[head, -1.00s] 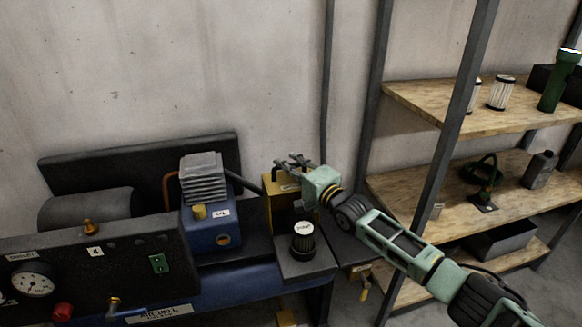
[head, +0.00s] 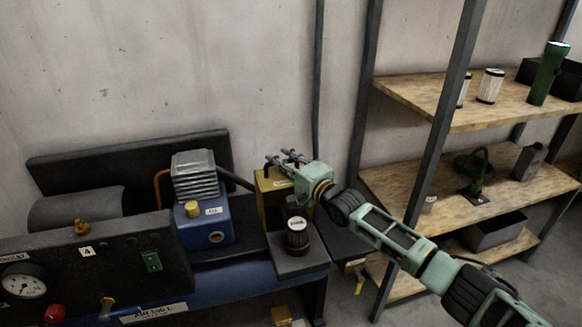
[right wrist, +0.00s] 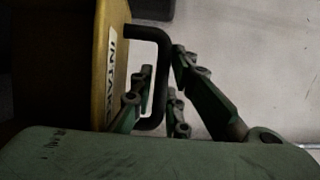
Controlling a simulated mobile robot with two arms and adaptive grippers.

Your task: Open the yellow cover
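The yellow cover (head: 271,204) stands at the right end of the blue machine, behind a black round cap. In the right wrist view the yellow cover (right wrist: 116,65) is at the left, with a white label and a black bent handle (right wrist: 159,78). My right gripper (head: 284,158) is at the upper part of the cover. In the wrist view its fingers (right wrist: 162,82) are spread apart, with the handle's upright bar between them. Whether either finger touches the handle is unclear. My left gripper is not in view.
The blue compressor block (head: 206,222) stands left of the cover. The black cap (head: 296,236) is in front of it. A shelf unit (head: 440,190) with a metal post stands at the right, close to my right arm. A wall is behind.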

